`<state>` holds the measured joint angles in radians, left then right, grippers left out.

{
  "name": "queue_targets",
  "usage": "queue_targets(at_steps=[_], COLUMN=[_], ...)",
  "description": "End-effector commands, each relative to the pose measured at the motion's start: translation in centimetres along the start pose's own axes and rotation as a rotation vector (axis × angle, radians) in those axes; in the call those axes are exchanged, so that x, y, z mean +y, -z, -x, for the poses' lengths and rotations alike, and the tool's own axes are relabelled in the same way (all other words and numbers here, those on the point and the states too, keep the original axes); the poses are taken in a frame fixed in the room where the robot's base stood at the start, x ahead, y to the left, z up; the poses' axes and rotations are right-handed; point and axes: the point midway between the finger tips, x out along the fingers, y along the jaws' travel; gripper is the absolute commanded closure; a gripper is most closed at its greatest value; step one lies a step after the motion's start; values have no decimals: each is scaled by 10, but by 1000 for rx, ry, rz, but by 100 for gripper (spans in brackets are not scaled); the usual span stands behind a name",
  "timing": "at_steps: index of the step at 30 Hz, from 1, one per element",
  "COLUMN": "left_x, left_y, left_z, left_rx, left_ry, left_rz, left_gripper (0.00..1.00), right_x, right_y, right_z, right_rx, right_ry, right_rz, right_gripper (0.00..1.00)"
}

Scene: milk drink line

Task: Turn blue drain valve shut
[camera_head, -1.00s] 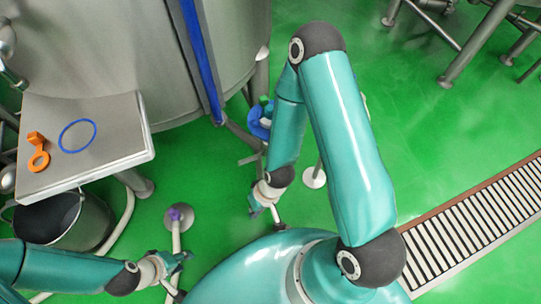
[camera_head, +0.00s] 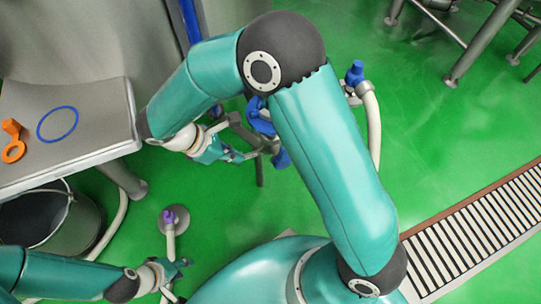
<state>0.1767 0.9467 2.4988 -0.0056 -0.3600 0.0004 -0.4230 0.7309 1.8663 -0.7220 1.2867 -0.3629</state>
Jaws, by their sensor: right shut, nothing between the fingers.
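A blue valve part (camera_head: 258,118) shows beside my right arm, below the tank, on grey pipework; my upper arm hides much of it. A smaller blue piece (camera_head: 282,158) shows just below it. My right gripper (camera_head: 240,156) is shut and empty, with its fingertips close to these blue parts at their left. I cannot tell whether it touches them, nor the handle's exact angle. My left gripper (camera_head: 184,270) is low at the left, its fingers apart and empty, far from the valve.
A bucket (camera_head: 80,222) stands below. A purple-topped fitting (camera_head: 170,217) and a blue-topped hose fitting (camera_head: 355,72) stand on the green floor. A drain grate (camera_head: 470,235) lies right.

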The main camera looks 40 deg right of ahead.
Motion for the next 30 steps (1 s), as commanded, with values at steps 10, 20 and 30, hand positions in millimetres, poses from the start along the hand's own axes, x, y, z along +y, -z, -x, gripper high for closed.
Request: queue_targets(at_steps=[10, 20, 30], left_x=[-4, -11, -14], left_y=[0, 0, 0], left_z=[-11, -30, -39], left_rx=[0, 0, 0], left_ry=[0, 0, 0], left_rz=[0, 0, 0], left_gripper=[60, 60, 60], right_x=[9, 12, 14], right_y=[-15, -19, -46], right_z=[-6, -73, -106], right_rx=[-77, -75, -72], right_ry=[-46, -43, -45], right_rz=[18, 18, 16], right_gripper=[100, 100, 100])
